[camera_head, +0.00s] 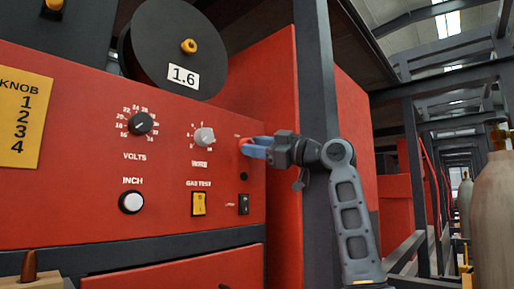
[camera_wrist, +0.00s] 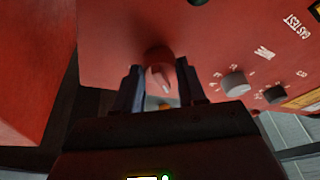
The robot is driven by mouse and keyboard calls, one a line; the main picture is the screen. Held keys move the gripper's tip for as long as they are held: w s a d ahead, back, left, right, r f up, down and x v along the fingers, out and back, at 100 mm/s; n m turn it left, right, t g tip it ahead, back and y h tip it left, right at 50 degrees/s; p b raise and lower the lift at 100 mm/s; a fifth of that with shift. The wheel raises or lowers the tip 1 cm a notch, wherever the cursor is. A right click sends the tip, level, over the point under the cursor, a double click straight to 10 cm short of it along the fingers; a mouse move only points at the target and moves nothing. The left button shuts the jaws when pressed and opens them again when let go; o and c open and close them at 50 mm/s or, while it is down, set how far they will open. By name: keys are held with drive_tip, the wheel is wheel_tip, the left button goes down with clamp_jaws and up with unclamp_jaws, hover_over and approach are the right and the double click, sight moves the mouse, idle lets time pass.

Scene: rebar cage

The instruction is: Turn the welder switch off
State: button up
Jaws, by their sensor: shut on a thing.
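The welder's red front panel (camera_head: 90,190) fills the left of the head view. A red rotary knob (camera_wrist: 158,58) with a pale pointer, which I take as the welder switch, sits at the panel's right side. It shows only partly in the head view (camera_head: 243,142). My gripper (camera_head: 254,147) reaches in from the right at the panel, with its fingers shut on the red knob. In the wrist view the two dark fingers (camera_wrist: 160,82) stand on either side of it. The small marking beside it is unreadable.
Left of my gripper are a grey wire knob (camera_head: 204,136) and a black volts knob (camera_head: 140,124). Below are a yellow gas test switch (camera_head: 199,204) and a small black rocker (camera_head: 243,204). A dark upright post (camera_head: 315,60) stands close behind my arm. Gas cylinders (camera_head: 492,205) stand at right.

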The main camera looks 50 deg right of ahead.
drive_tip(key=o, duration=1.1)
drive_tip(key=shift+c, duration=0.2)
drive_tip(key=shift+s, duration=0.1)
drive_tip(key=v, duration=0.7)
drive_tip(key=shift+s+b, duration=0.3)
drive_tip(key=shift+b, duration=0.05)
drive_tip(key=shift+d+f, duration=0.1)
